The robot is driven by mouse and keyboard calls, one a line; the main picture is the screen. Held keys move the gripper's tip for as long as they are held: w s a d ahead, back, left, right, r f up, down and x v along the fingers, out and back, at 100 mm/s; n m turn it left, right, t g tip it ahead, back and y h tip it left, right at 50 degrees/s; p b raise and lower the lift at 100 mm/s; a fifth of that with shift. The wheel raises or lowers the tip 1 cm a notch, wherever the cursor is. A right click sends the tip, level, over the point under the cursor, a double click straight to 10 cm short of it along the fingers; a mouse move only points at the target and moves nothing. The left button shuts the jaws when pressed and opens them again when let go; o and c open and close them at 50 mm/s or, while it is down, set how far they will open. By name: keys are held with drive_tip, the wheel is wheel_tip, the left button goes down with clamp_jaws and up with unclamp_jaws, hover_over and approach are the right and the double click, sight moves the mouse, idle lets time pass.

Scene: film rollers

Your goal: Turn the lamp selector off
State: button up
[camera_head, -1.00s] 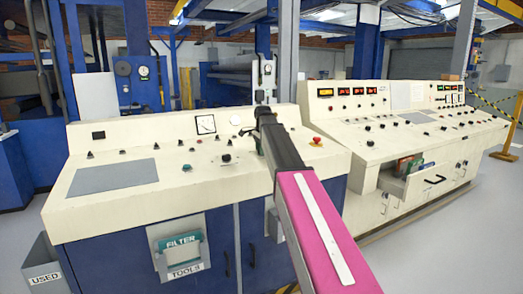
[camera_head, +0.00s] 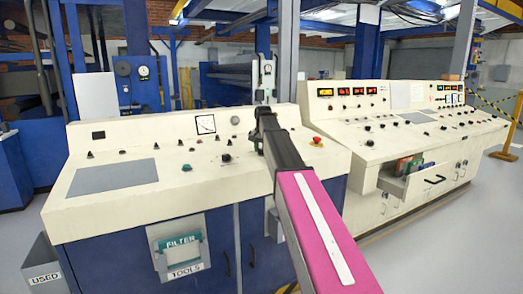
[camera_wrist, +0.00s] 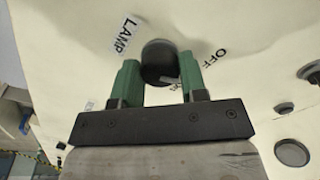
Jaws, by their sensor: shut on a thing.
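The lamp selector (camera_wrist: 158,58) is a round black knob on the cream panel in the wrist view. A "LAMP" label (camera_wrist: 125,35) sits at its upper left and an "OFF" label (camera_wrist: 214,59) at its right. Another label just below the knob is partly hidden by a finger. My gripper (camera_wrist: 160,70) has its two green fingers on either side of the knob, shut on it. In the head view my arm hides the fingertips and most of the knob's surroundings; which way the knob points cannot be told.
The cream console (camera_head: 110,220) carries several other knobs, a red button (camera_head: 317,141) and a grey plate (camera_head: 112,176). In the wrist view, another round button (camera_wrist: 292,153) lies at the lower right. A second console (camera_head: 400,130) with an open drawer stands to the right.

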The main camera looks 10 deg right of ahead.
drive_tip(key=shift+n, duration=1.1)
drive_tip(key=o, duration=0.9)
drive_tip(key=shift+r, duration=0.1)
drive_tip(key=r, duration=0.7)
drive_tip(key=s+r, duration=0.1)
drive_tip(key=r, duration=0.2)
drive_tip(key=shift+d+r, duration=0.2)
drive_tip(key=shift+r, duration=0.1)
